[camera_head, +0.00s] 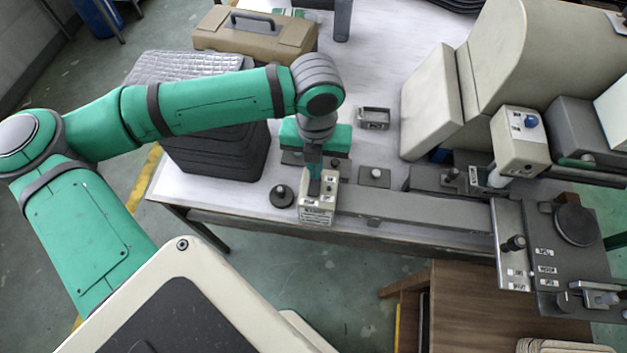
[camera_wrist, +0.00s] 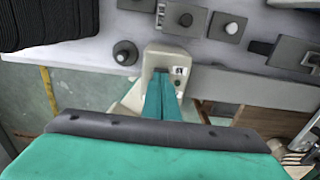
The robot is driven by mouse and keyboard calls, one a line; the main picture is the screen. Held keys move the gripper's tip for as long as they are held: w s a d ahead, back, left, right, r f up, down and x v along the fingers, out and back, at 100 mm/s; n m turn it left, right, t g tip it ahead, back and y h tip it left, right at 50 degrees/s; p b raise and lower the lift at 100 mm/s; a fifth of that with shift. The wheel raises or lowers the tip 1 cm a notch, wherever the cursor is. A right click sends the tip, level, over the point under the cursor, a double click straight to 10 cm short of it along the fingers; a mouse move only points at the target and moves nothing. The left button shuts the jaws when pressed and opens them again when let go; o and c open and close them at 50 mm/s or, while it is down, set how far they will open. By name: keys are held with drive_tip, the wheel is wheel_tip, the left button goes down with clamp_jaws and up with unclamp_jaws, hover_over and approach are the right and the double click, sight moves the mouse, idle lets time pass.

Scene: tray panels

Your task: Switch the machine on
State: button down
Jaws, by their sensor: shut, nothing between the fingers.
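A beige control box (camera_head: 317,211) with small labels and light-coloured controls stands at the table's front edge, at the left end of a long grey bar. My gripper (camera_head: 314,190) points down at the top of this box, with its fingers shut and empty. In the wrist view the shut teal fingers (camera_wrist: 160,100) cover part of the beige box (camera_wrist: 158,55). A label and a small dark round control (camera_wrist: 178,82) show beside the fingers. I cannot tell whether the fingertips touch the box, or which way any switch stands.
A round black knob (camera_head: 282,195) stands left of the box, and a small knob plate (camera_head: 375,177) right of it. A grey panel with a dark disc (camera_head: 576,225) and a beige box with a blue knob (camera_head: 521,140) are at right. A black crate stack (camera_head: 215,145) stands left.

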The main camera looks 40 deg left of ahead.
drive_tip(key=shift+w+f, duration=0.2)
idle(0.3)
